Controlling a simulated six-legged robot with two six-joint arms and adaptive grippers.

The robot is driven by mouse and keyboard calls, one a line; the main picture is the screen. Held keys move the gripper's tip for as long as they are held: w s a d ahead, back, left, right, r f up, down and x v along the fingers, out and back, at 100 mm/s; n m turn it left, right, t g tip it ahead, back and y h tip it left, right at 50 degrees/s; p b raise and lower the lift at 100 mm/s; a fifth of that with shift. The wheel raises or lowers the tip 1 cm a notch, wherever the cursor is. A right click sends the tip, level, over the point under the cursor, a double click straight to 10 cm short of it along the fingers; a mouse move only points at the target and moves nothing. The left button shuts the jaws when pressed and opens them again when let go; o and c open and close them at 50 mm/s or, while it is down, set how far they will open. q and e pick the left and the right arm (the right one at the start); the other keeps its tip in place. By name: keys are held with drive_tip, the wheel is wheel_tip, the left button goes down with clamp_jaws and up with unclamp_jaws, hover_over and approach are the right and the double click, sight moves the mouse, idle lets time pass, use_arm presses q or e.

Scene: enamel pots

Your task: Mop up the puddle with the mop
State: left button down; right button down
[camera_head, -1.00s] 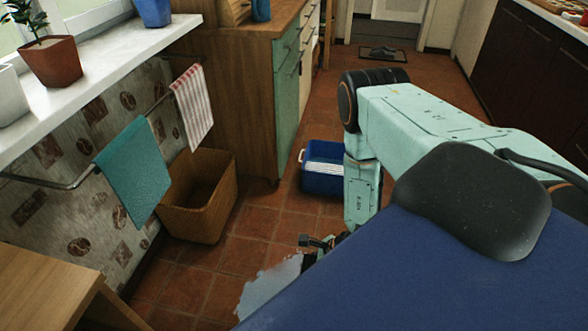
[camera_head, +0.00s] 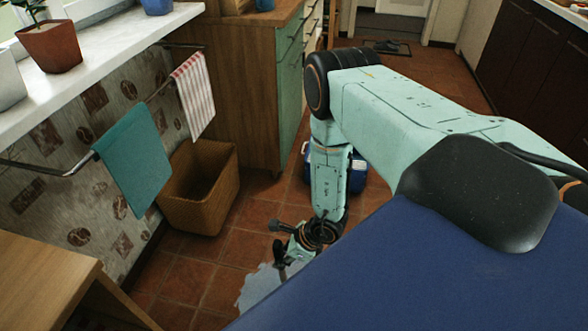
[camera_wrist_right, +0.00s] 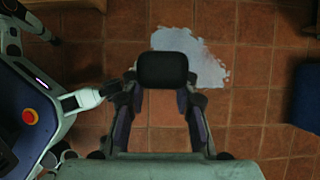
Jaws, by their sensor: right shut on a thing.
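The puddle (camera_head: 256,286) is a pale grey-blue patch with a ragged edge on the tiled floor, partly hidden by my arm and blue body. It shows more fully in the right wrist view (camera_wrist_right: 208,66). My right gripper (camera_head: 284,262) is low over the puddle in the head view. In the wrist view its fingers (camera_wrist_right: 161,98) are shut on a dark rounded block (camera_wrist_right: 162,70), which I take for part of the mop. The block overlaps the puddle there; the rest of the mop is hidden, and contact with the floor cannot be told. My left gripper is not in view.
A wicker basket (camera_head: 199,190) stands by the wall, below a rail with a teal towel (camera_head: 135,160) and a striped towel (camera_head: 193,95). A blue box (camera_head: 357,177) is mostly behind my arm. A wooden table (camera_head: 45,275) is at lower left. Floor between basket and puddle is clear.

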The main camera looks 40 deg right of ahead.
drive_tip(key=w+a+r+b, duration=0.2)
drive_tip(key=w+a, duration=0.4)
drive_tip(key=w, duration=0.3)
drive_tip(key=w+a+r+b, duration=0.2)
drive_tip(key=w+a+b, duration=0.1)
drive_tip(key=w+a, duration=0.4)
drive_tip(key=shift+w+r+b, duration=0.25)
drive_tip(key=shift+w+b, duration=0.1)
drive_tip(key=shift+w, duration=0.5)
drive_tip(key=shift+a, duration=0.1)
